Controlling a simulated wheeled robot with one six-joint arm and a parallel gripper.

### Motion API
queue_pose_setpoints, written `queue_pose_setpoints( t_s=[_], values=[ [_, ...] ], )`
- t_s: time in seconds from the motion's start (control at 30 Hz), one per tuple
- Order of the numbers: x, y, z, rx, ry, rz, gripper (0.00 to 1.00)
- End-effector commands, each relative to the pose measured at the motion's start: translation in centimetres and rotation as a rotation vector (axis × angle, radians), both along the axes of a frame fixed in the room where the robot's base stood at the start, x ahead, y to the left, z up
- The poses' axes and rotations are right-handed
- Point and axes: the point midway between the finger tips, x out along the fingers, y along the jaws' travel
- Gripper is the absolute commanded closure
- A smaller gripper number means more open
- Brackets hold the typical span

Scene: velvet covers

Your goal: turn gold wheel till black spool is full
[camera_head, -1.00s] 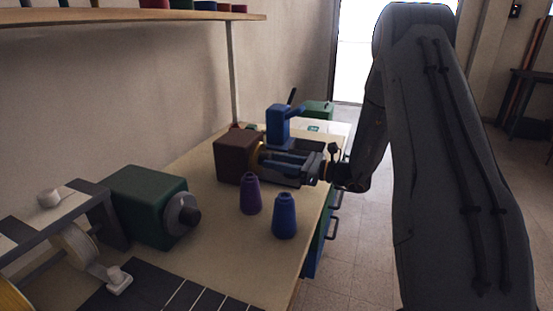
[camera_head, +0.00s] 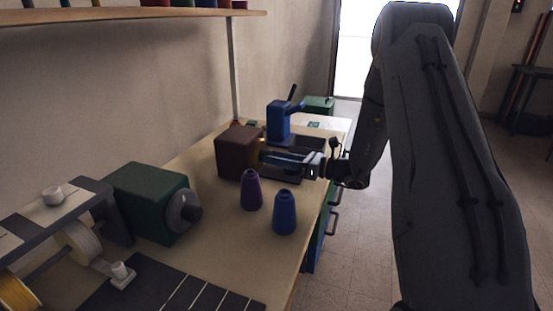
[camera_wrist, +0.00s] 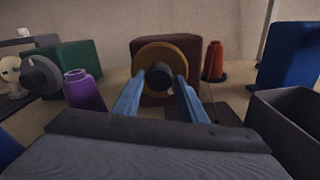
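The gold wheel (camera_wrist: 181,54) stands upright on the face of a brown box (camera_wrist: 197,46) in the wrist view, with a dark round hub (camera_wrist: 159,76) at its centre. In the head view only a sliver of the wheel shows, beside the brown box (camera_head: 237,152). My gripper (camera_wrist: 159,82) points at the wheel, its blue fingers apart, one on each side of the hub. It also shows in the head view (camera_head: 266,158), reaching leftward to the box. I cannot tell whether the fingers touch the wheel. I cannot make out the black spool for certain.
A purple cone (camera_head: 251,190) and a blue cone (camera_head: 285,212) stand near my gripper. A green box (camera_head: 150,200) is at left, a blue machine (camera_head: 279,122) behind. An orange cone (camera_wrist: 214,62) and an open dark bin (camera_wrist: 290,125) are right of the wheel.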

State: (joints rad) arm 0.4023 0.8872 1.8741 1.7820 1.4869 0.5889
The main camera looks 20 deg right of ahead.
Motion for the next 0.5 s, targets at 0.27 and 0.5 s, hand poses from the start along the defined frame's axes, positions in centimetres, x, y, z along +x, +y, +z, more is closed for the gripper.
queue_pose_setpoints(
  t_s=[0.27,0.5],
  values=[
    [0.0,0.0,0.0,0.000,0.000,0.001,0.47],
    [-0.6,-1.0,0.0,-0.001,-0.001,-0.002,0.47]
  ],
)
